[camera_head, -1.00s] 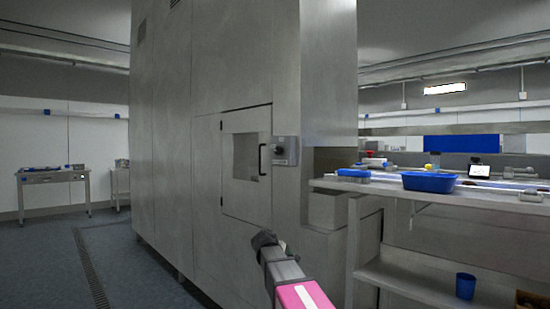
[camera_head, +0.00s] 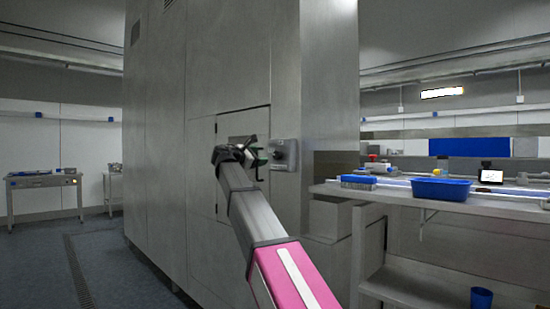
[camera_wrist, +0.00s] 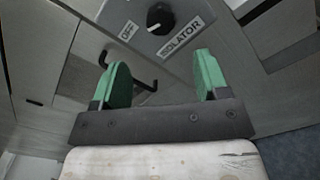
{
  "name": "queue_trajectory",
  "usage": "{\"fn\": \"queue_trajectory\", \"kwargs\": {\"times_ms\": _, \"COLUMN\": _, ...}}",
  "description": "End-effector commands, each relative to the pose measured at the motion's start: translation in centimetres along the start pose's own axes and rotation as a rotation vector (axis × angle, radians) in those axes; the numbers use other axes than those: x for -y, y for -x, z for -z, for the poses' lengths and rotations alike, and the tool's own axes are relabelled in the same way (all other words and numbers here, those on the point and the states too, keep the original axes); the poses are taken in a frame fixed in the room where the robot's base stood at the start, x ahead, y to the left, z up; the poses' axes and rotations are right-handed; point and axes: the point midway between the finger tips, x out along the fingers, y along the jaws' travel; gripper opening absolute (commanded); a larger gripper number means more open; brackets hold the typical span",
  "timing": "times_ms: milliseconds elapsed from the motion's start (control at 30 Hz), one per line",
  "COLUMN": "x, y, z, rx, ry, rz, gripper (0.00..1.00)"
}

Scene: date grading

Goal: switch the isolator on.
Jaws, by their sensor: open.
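The isolator is a grey box on the steel cabinet's front, and it shows in the head view (camera_head: 285,154). My gripper (camera_wrist: 161,72) is open and empty, with green fingertips apart, short of the knob. In the head view it is just left of the isolator box.
The cabinet door has a black bar handle (camera_wrist: 130,68), which shows between and behind my fingers. To the right stands a bench (camera_head: 465,205) with a blue tray (camera_head: 442,190) and a brush. A blue cup (camera_head: 481,299) sits on its lower shelf. The floor at the left is clear.

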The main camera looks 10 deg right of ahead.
Motion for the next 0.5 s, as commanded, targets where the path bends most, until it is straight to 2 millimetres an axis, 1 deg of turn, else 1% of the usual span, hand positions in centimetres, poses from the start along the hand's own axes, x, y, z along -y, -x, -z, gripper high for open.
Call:
{"fn": "queue_trajectory", "kwargs": {"times_ms": 167, "x": 0.0, "y": -2.2, "z": 0.0, "rx": 0.001, "ry": 0.000, "rz": 0.001, "gripper": 0.68}}
{"fn": "queue_trajectory", "kwargs": {"times_ms": 400, "x": 0.0, "y": -6.6, "z": 0.0, "rx": 0.000, "ry": -0.001, "rz": 0.003, "gripper": 0.68}}
{"fn": "queue_trajectory", "kwargs": {"times_ms": 500, "x": 0.0, "y": -8.1, "z": 0.1, "rx": -0.001, "ry": -0.002, "rz": 0.001, "gripper": 0.68}}
